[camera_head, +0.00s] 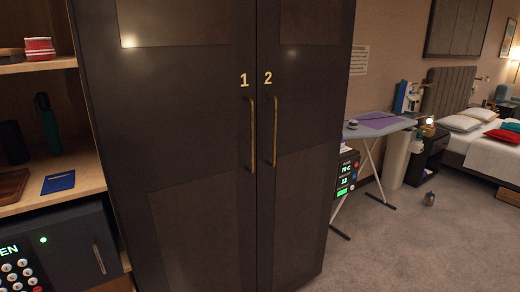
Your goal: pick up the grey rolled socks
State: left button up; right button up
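I cannot make out the grey rolled socks for certain in the head view. A small grey object (429,199) lies on the carpet at the right, in front of the nightstand; it is too small to tell what it is. A tall dark wardrobe fills the middle, with door 1 (200,150) and door 2 (300,130) both shut. Each door has a long vertical brass handle. What is inside the wardrobe is hidden. Neither of my grippers is in view.
At the left, open shelves (60,193) stand above a dark safe (70,250) with a keypad. At the right are an ironing board (385,125), a device with a lit display (346,175), a nightstand (427,155) and a bed (485,150). Carpet (430,250) at the lower right is clear.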

aim_at(353, 125)
jog(key=i+l+u, duration=0.1)
jog(key=i+l, duration=0.7)
jog(key=l, duration=0.15)
jog(key=i+l+u, duration=0.15)
jog(key=i+l, duration=0.2)
jog(key=l, duration=0.15)
jog(key=i+l+u, duration=0.1)
jog(key=i+l, duration=0.3)
jog(key=l, duration=0.1)
